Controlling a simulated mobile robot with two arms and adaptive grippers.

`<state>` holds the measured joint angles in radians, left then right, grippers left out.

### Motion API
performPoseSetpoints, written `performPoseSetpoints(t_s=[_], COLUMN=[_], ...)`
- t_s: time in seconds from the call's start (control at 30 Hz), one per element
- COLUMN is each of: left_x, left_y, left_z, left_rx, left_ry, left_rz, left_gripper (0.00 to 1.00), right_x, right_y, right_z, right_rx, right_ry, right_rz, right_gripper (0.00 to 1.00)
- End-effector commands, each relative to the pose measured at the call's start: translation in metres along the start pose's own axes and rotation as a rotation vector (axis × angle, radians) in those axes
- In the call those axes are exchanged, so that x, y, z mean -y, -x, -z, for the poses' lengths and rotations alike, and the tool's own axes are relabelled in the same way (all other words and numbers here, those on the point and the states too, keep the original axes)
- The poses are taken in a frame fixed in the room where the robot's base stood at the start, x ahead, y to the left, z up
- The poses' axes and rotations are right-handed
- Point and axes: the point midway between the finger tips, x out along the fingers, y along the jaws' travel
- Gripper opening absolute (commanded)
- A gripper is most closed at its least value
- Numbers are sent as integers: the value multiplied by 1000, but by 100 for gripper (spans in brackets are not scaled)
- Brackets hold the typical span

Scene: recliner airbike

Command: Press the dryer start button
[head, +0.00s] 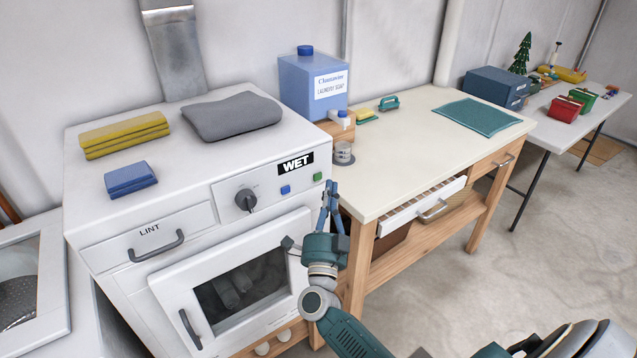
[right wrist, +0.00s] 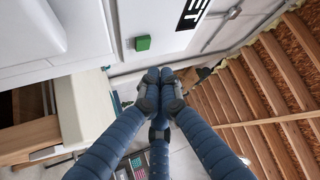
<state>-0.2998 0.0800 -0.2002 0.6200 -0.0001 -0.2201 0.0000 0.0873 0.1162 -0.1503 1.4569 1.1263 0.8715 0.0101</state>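The white dryer (head: 150,230) stands at the left with its front door shut. Its panel has a dark knob (head: 246,200), a blue button (head: 286,190) and a green button (head: 318,177) below a black "WET" sign (head: 295,163). The pictures do not label which button is start. My right gripper (head: 332,186) is just right of the green button, fingers pointing up. In the right wrist view its blue fingertips (right wrist: 164,77) are together and empty, near the green button (right wrist: 142,44) with a visible gap in the picture. My left gripper is not in view.
Folded yellow cloths (head: 124,134), blue cloths (head: 130,179) and a grey cloth (head: 232,115) lie on the dryer. A wooden table (head: 400,165) with an open drawer (head: 422,206) stands close right of my gripper. A soap jug (head: 312,88) stands behind.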

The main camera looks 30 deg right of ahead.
Motion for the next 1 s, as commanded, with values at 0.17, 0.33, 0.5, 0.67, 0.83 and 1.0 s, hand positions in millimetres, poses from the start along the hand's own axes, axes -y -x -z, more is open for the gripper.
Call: performPoseSetpoints(t_s=[0.17, 0.33, 0.5, 0.67, 0.83, 1.0], left_x=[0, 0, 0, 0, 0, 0], left_y=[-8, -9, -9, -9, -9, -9], left_z=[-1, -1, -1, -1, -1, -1], left_rx=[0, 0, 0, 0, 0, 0], left_ry=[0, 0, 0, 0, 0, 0], left_rz=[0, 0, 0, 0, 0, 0], left_gripper=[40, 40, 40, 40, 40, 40], right_x=[-1, -1, 0, 0, 0, 0], right_y=[-10, -14, -14, -14, -14, -14], right_z=[-11, -15, -15, -15, -15, -15], right_rx=[-2, 0, 0, 0, 0, 0], right_ry=[-1, 1, 1, 0, 0, 0], right_rz=[-1, -2, -2, -2, -2, -2], right_gripper=[0, 0, 0, 0, 0, 0])
